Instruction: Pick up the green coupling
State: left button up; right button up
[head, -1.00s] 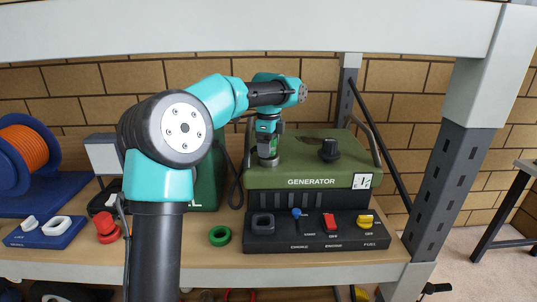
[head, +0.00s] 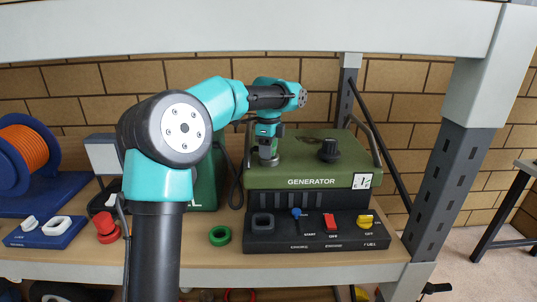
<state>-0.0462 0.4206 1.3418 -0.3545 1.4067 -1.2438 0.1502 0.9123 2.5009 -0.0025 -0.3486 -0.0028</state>
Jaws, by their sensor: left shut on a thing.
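A green ring-shaped coupling (head: 220,236) lies flat on the wooden shelf, in front of the generator's left end. No gripper touches it. My left gripper (head: 267,150) is well behind and above it, pointing down at the left part of the generator's top. It is shut on a small grey round piece (head: 268,160) at the generator top. The fingers partly hide this piece, and I cannot tell whether it is seated or loose. My right gripper is not in view.
The green generator (head: 315,172) has a black knob (head: 329,150) on top and a black control panel (head: 318,232) in front. A red piece (head: 106,228), a blue switch plate (head: 46,231) and an orange cable reel (head: 24,150) are at left. A shelf post (head: 437,180) stands at right.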

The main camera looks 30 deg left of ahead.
pick_arm(q)
jog(key=c, duration=0.3)
jog(key=shift+r, duration=0.15)
jog(key=shift+r, duration=1.45)
jog(key=shift+s+d+r, duration=0.1)
jog(key=shift+r, duration=0.15)
jog(key=s+d+r, duration=0.1)
jog(key=s+d, duration=0.7)
jog(key=s, duration=0.5)
jog(key=shift+s+r, duration=0.15)
jog(key=shift+s, duration=0.1)
jog(key=shift+d, duration=0.1)
